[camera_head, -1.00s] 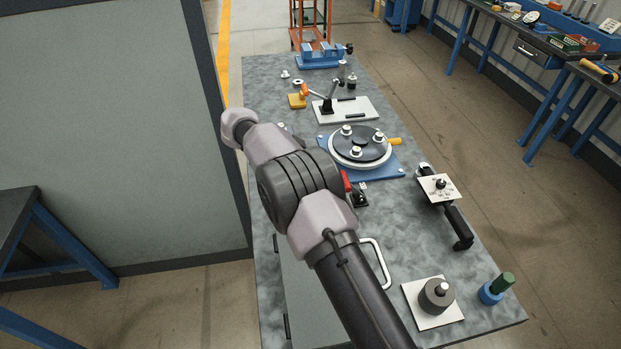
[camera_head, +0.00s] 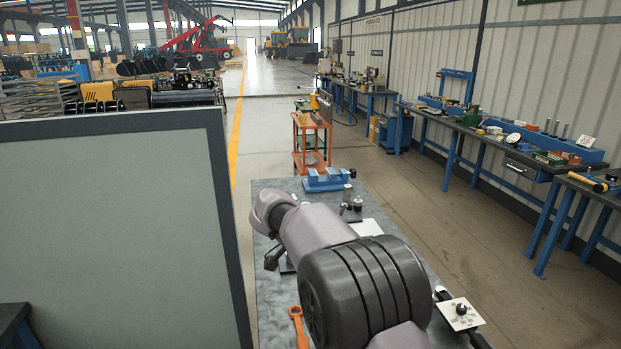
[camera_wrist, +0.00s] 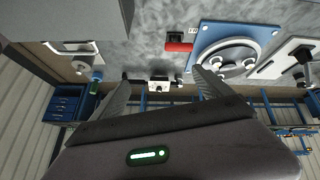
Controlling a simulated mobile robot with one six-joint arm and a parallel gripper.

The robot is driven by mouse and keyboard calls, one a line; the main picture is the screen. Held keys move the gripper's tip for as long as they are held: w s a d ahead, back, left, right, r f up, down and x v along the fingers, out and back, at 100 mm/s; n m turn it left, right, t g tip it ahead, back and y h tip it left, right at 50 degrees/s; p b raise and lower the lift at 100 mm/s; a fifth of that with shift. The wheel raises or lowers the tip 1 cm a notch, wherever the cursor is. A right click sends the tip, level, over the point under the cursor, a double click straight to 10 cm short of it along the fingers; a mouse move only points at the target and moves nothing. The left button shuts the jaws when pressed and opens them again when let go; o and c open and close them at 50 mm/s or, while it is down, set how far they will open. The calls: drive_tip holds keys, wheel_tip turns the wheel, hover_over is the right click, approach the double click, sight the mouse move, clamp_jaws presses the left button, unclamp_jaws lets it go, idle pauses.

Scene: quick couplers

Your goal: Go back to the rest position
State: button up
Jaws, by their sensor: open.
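My gripper (camera_wrist: 163,88) is open and empty in the wrist view, its two dark fingers spread wide with the workbench beyond them. In the head view my arm covers much of the workbench (camera_head: 268,200), and the fingers cannot be made out clearly. The blue base plate (camera_wrist: 207,32) with a round turntable (camera_wrist: 232,50) shows at the right of the wrist view, apart from the fingers. A small red part (camera_wrist: 178,46) lies left of it. A white plate with a knob (camera_wrist: 160,83) appears between the fingers, farther off.
A blue vise (camera_head: 328,180) stands at the bench's far end, and an orange cart (camera_head: 311,140) behind it. A grey panel (camera_head: 110,230) borders the bench on the left. Blue-legged benches (camera_head: 500,145) line the right wall. The floor (camera_head: 440,215) between is clear.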

drive_tip(key=s+d+r+n+y+b, duration=0.2)
drive_tip(key=s+d+r+n+y, duration=0.15)
drive_tip(key=s+r, duration=0.4)
drive_tip(key=s+f+n+t+y+b, duration=0.1)
drive_tip(key=s+f+n+t+y, duration=0.1)
drive_tip(key=s, duration=1)
drive_tip(key=s+f+n+t+y+b, duration=0.2)
drive_tip(key=s+f+n+y, duration=0.1)
drive_tip(key=s, duration=1)
drive_tip(key=shift+a+t, duration=0.2)
drive_tip(key=shift+t, duration=0.1)
